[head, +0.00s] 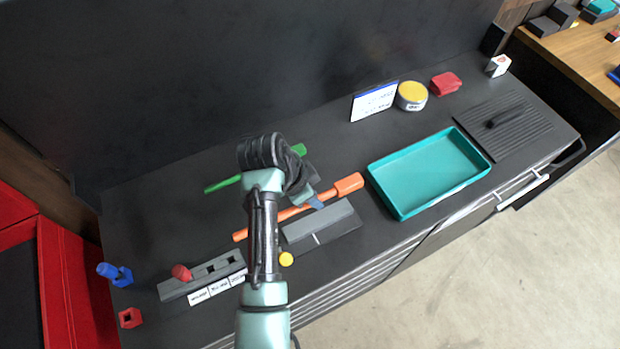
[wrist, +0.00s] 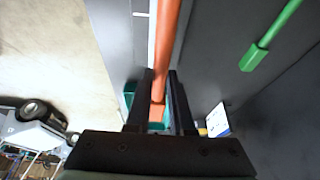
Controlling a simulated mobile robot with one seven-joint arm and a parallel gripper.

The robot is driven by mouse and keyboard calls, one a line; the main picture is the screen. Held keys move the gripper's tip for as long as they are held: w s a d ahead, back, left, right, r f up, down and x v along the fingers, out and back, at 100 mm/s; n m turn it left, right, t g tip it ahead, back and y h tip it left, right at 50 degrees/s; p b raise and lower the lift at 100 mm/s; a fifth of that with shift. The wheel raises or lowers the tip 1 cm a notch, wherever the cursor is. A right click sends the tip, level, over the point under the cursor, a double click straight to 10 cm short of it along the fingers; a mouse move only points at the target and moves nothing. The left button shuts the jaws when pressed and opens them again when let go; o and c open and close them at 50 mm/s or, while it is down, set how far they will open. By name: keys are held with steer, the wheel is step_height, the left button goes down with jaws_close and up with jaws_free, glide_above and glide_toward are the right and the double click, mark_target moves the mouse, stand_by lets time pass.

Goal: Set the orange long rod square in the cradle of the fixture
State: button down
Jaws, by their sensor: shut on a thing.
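The orange long rod (head: 285,214) runs diagonally in the head view, with a thicker block at its right end. My gripper (head: 313,199) is shut on the rod, nearer that thick end. In the wrist view the rod (wrist: 171,30) passes between the two fingers of my gripper (wrist: 160,88). The grey fixture (head: 325,230), with a white line across it, is just in front of the rod; it shows at the left of the rod in the wrist view (wrist: 113,28). The rod appears along the fixture's far side; I cannot tell its height or whether it touches. My arm hides part of the rod.
A green rod (head: 222,184) lies behind my arm. A teal tray (head: 398,205) stands right of the fixture. The bench's front edge is close to the fixture.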

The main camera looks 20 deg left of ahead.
mark_target(318, 219)
steer(key=shift+s+d+f, duration=0.1)
steer(key=shift+d, duration=0.05)
steer(key=shift+f+b, duration=0.85)
steer(key=shift+b, duration=0.1)
steer(key=shift+f+b, duration=2.55)
steer(key=shift+f, duration=0.7)
steer(key=shift+f, duration=0.25)
steer(key=c, duration=0.7)
jaws_free()
steer(key=v, duration=1.3)
steer(key=shift+b, duration=0.3)
